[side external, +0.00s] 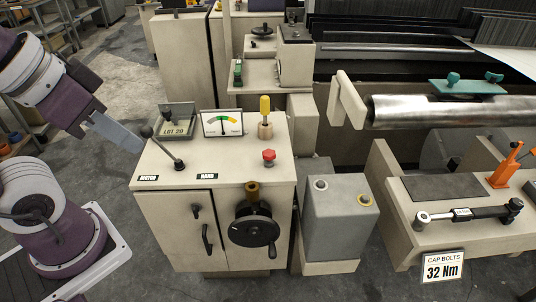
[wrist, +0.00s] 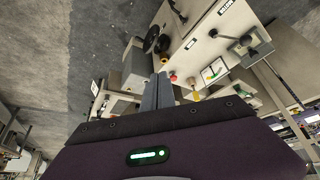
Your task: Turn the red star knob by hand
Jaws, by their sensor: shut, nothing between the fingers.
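The red star knob (side external: 269,157) stands on the top right part of the beige cabinet (side external: 222,173). In the wrist view the knob (wrist: 173,78) shows small, just right of the fingertips. My gripper (side external: 140,149) is at the left, apart from the knob, with its grey fingers pointing down and right. In the side view the fingertips appear close to the lever with a black ball (side external: 147,131); whether they touch cannot be told. In the wrist view my gripper (wrist: 161,76) has its fingers together with nothing held.
A yellow-handled tool (side external: 265,106), a gauge (side external: 223,123) and a LOT 20 display (side external: 174,130) stand behind the knob. A black handwheel (side external: 254,226) is on the cabinet front. A grey box (side external: 340,218) stands to the right. The cabinet top around the knob has bare space.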

